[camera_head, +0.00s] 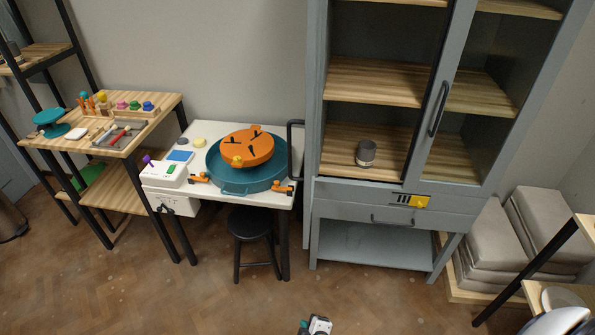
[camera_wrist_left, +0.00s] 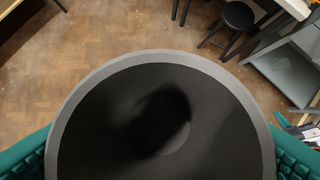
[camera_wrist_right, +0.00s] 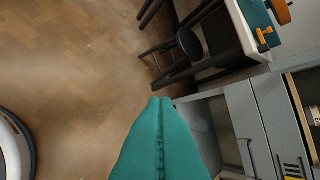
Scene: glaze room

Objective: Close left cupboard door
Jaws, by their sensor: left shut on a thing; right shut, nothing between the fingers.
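The grey cupboard (camera_head: 365,190) stands right of centre in the head view. Its left door (camera_head: 315,100) looks swung open and is seen nearly edge-on, with its black handle (camera_head: 289,150) sticking out to the left. The right door (camera_head: 465,100) appears shut, with a black handle (camera_head: 438,108). My right gripper (camera_head: 317,325) is low in the head view, well short of the cupboard; in the right wrist view its teal fingers (camera_wrist_right: 160,102) are together and empty. In the left wrist view my left gripper (camera_wrist_left: 160,128) is shut on a dark round thing with a grey rim (camera_wrist_left: 165,62).
A metal cup (camera_head: 366,153) stands inside the cupboard. A white table (camera_head: 215,133) with a teal basin (camera_head: 220,172) stands left of it, with a black stool (camera_head: 250,223) in front. Grey cushions (camera_head: 490,245) lie on the right. The floor (camera_head: 190,300) in front is clear.

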